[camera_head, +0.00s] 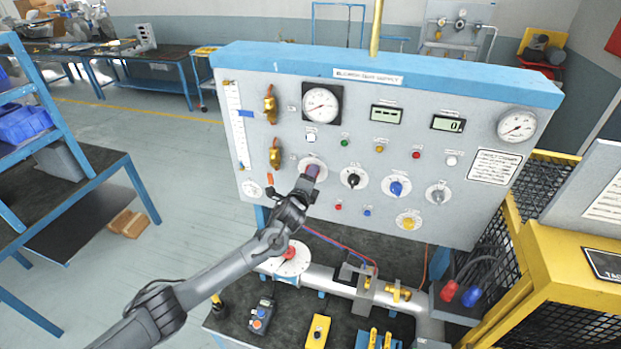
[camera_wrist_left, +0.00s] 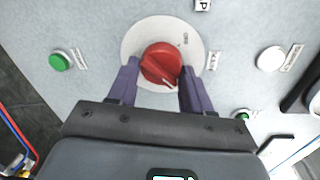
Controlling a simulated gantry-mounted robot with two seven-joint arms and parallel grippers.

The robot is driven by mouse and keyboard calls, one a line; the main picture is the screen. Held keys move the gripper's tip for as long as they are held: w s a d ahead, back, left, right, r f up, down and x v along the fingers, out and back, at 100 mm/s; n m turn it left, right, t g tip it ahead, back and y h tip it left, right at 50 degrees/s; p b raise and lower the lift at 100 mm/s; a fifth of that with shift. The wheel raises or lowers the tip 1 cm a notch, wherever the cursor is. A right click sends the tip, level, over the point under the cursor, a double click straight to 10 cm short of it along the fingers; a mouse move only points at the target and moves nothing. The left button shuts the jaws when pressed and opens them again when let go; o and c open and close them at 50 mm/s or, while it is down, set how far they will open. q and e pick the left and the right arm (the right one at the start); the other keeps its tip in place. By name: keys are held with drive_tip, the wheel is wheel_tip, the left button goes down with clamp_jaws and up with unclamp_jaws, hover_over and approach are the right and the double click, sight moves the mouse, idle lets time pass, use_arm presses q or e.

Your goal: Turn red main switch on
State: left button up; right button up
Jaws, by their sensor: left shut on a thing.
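The red main switch (camera_wrist_left: 161,63) is a round red knob on a white round plate (camera_wrist_left: 134,38) on the panel's front. My right gripper is not in view.
The grey test panel (camera_head: 340,220) carries a black knob (camera_head: 353,180), a blue knob (camera_head: 397,188), a yellow knob (camera_head: 408,222), gauges and small buttons. Below are a pipe (camera_head: 330,282) and a red-handled dial (camera_head: 290,254). A yellow cage (camera_head: 560,265) stands right.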

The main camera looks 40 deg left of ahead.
use_arm(q)
drive_tip(key=shift+r, duration=0.1)
drive_tip(key=o, duration=1)
drive_tip(key=shift+o, duration=0.2)
drive_tip(key=f+b+v, duration=0.1)
drive_tip(key=b+v, duration=0.1)
drive_tip(key=v, duration=0.8)
drive_tip(key=shift+s+d+r, duration=0.15)
drive_tip(key=shift+s+r, duration=0.2)
drive_tip(key=shift+r, duration=0.15)
